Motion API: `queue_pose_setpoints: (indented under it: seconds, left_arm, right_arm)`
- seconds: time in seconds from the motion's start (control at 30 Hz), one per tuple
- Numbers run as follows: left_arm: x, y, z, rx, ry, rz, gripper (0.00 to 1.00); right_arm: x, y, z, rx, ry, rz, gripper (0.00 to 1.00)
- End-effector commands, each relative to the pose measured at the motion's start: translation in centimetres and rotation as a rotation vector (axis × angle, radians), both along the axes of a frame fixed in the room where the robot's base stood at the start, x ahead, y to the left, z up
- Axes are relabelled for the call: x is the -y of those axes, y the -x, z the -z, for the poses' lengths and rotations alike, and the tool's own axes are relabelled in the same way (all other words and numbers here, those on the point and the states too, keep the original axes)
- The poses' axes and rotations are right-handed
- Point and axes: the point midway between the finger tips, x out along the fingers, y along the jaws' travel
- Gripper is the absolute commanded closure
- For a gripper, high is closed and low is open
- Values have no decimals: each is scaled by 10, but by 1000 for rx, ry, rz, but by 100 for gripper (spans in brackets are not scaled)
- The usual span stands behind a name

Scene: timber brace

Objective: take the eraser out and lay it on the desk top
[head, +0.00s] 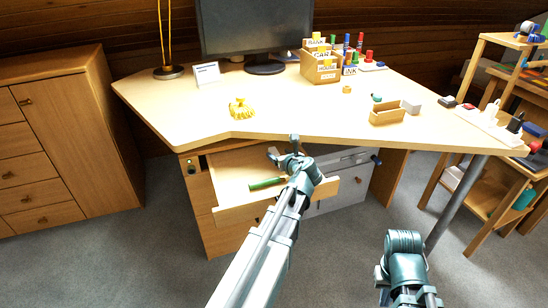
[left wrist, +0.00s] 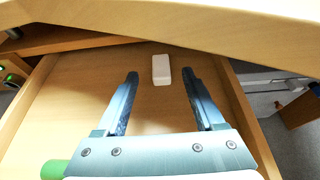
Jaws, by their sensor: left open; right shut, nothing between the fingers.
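The eraser (left wrist: 161,69) is a small white block lying on the floor of the open drawer (left wrist: 75,85), seen in the left wrist view. My left gripper (left wrist: 160,78) is open, its two fingertips pointing at the eraser, one on either side in the picture. I cannot tell whether they touch it. In the head view my left gripper (head: 284,149) reaches into the drawer (head: 236,206) under the desk edge, and the eraser is hidden there. The desk top (head: 190,112) is pale wood. Of my right arm only a part shows at the lower right; its fingers are not visible.
A green cylinder (head: 266,183) lies in the drawer. The desk edge (left wrist: 235,25) overhangs the drawer's back. On the desk stand a monitor (head: 256,28), a yellow object (head: 241,109), a pen organizer (head: 320,70) and a small open box (head: 387,115). The desk's front middle is clear.

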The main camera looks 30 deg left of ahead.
Motion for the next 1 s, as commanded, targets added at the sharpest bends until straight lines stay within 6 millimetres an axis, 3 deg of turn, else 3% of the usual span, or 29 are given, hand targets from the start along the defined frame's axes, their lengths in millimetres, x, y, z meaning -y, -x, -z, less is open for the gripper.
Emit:
queue_pose_setpoints:
  seconds: [0.37, 0.7, 0.93, 1.0]
  left_arm:
    - [-9, -8, 6, 0, 0, -1, 30]
    - [-38, -36, 24, 1, 1, 0, 30]
    - [-40, -36, 23, 0, 0, 0, 30]
    - [-40, -36, 23, 0, 0, 0, 39]
  right_arm:
    - [0, 0, 6, 0, -1, -1, 100]
    - [-1, 0, 24, 0, -4, -5, 100]
    - [-1, 0, 23, 0, -4, -5, 100]
    - [-1, 0, 23, 0, -4, -5, 100]
